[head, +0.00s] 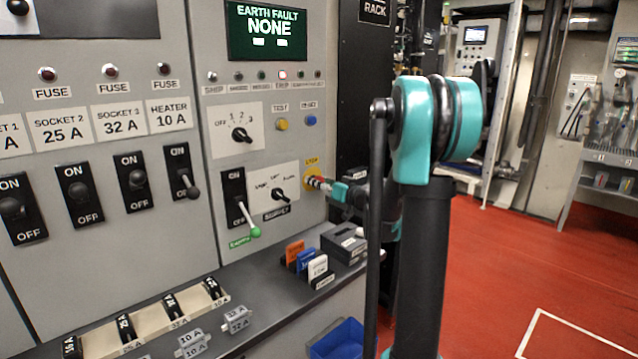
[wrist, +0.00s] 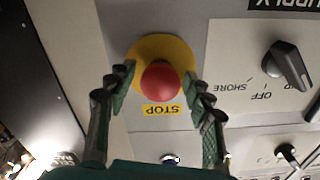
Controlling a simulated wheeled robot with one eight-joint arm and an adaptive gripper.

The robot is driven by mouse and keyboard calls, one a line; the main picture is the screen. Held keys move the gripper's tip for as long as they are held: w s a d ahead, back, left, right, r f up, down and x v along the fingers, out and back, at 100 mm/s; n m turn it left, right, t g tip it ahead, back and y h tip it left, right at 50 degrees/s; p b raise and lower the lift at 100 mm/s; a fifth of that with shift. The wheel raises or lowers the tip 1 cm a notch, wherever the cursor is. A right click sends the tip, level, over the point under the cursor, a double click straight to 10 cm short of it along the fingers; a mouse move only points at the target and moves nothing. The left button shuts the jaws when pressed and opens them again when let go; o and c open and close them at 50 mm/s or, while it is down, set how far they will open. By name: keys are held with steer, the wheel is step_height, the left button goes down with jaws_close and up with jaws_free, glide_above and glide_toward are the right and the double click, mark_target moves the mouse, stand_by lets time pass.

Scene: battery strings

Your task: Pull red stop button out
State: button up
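The red stop button (wrist: 161,82) sits on a round yellow plate (wrist: 150,48) with a STOP label, seen upside down in the wrist view. My gripper (wrist: 162,86) has one finger on each side of the button. Its fingers stand apart, with narrow gaps seeming to show beside the red cap; I cannot tell whether either pad touches it. In the head view my gripper (head: 318,184) reaches the panel at the yellow plate (head: 313,164), and hides most of the button.
A rotary supply switch (head: 279,195) and a green-tipped lever (head: 254,232) are left of the button. Below, a ledge holds coloured cards (head: 305,260) and a dark box (head: 344,242). A blue bin (head: 340,339) is lower down. Red floor to the right is open.

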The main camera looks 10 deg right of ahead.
jaws_close()
steer(key=shift+v, duration=0.9)
steer(key=shift+o, duration=1.2)
jaws_free()
steer(key=shift+d, duration=0.1)
steer(key=v, duration=1.2)
